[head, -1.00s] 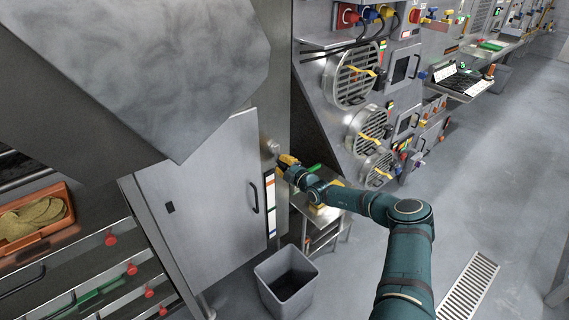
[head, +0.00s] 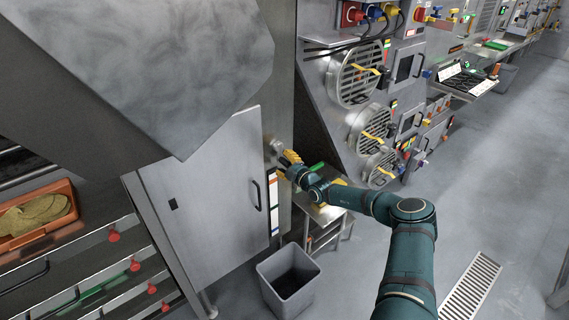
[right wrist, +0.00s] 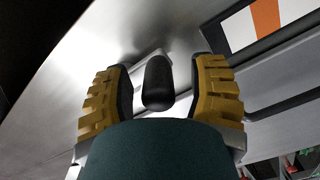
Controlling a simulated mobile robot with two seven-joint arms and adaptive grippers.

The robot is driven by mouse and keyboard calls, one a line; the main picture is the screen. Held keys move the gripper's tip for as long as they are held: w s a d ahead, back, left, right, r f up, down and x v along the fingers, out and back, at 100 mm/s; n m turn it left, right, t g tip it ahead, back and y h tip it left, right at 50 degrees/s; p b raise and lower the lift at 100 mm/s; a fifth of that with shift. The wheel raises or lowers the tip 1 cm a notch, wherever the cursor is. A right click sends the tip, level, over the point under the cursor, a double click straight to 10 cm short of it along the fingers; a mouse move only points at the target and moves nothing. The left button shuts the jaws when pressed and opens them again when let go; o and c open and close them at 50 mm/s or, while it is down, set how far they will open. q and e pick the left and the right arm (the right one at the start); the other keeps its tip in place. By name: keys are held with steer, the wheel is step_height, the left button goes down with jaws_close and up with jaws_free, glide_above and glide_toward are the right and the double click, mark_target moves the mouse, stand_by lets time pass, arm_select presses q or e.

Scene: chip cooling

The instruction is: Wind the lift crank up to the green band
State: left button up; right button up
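The lift crank shows in the right wrist view as a dark rounded handle (right wrist: 157,84) on a metal arm, between the two yellow-padded fingers. In the head view the crank's metal hub (head: 272,147) is on the grey cabinet's side, beside my right gripper (head: 288,160). My right gripper (right wrist: 158,90) is open around the handle, with a visible gap on each side. The banded strip (head: 272,204), with orange, white and blue parts, runs down beside the door; part of it shows at the top right of the wrist view (right wrist: 265,22). I cannot make out a green band. My left gripper is out of view.
A grey cabinet door (head: 208,205) stands left of the strip. A grey bin (head: 288,262) is on the floor below. A small metal table (head: 325,215) stands behind my right forearm. Open floor lies to the right.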

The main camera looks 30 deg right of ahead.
steer(key=shift+d, duration=0.1)
steer(key=s, duration=1.2)
steer(key=shift+d, duration=0.45)
stand_by(0.8)
